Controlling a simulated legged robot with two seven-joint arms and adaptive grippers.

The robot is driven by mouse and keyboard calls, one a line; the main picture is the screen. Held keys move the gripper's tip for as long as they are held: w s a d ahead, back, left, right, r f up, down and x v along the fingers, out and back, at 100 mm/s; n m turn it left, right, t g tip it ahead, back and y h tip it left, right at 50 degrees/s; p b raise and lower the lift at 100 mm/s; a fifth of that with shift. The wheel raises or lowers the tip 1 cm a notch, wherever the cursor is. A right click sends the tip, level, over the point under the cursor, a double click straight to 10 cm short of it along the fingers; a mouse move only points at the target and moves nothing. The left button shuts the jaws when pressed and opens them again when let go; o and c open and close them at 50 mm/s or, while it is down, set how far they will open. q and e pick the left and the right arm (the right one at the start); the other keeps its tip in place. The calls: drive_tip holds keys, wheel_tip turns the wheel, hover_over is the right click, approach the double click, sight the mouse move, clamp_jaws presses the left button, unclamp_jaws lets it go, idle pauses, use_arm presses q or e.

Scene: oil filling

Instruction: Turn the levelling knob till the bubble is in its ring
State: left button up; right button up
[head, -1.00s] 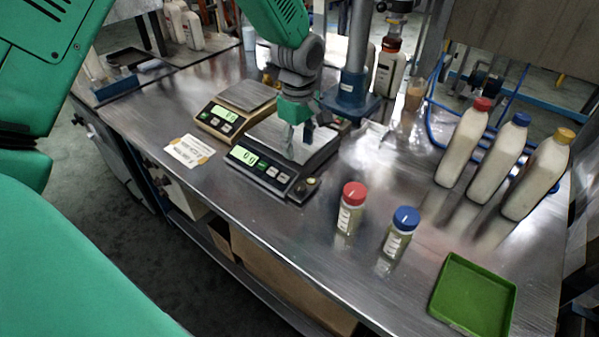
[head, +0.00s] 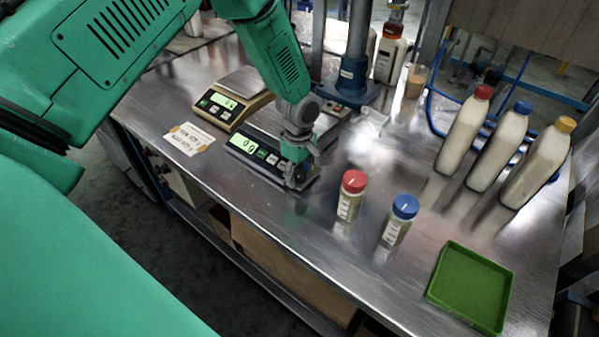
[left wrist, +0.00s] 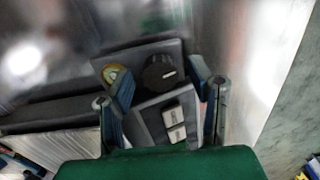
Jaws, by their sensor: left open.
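The dark levelling knob (left wrist: 160,73) with a white mark sits on the corner of the front scale (head: 268,160) in the left wrist view. The round yellowish bubble level (left wrist: 115,76) lies beside it to the left. Its bubble is too small and blurred to place against the ring. My left gripper (head: 297,180) is at the scale's front right corner and hides knob and level in the head view. In the left wrist view its open fingers (left wrist: 161,76) stand apart, with the knob between and slightly beyond them. Contact cannot be told. My right gripper is out of view.
A second scale (head: 232,98) stands behind, a paper label (head: 189,139) to the left. A red-capped jar (head: 350,196) stands close right of my gripper, with a blue-capped jar (head: 398,222) and green tray (head: 470,290) beyond. A blue stand (head: 350,85) rises behind.

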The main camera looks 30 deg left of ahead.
use_arm(q)
clamp_jaws()
drive_tip(key=shift+w+m+p, duration=0.15)
drive_tip(key=shift+m+p, duration=0.15)
drive_tip(key=shift+m, duration=1.3)
unclamp_jaws()
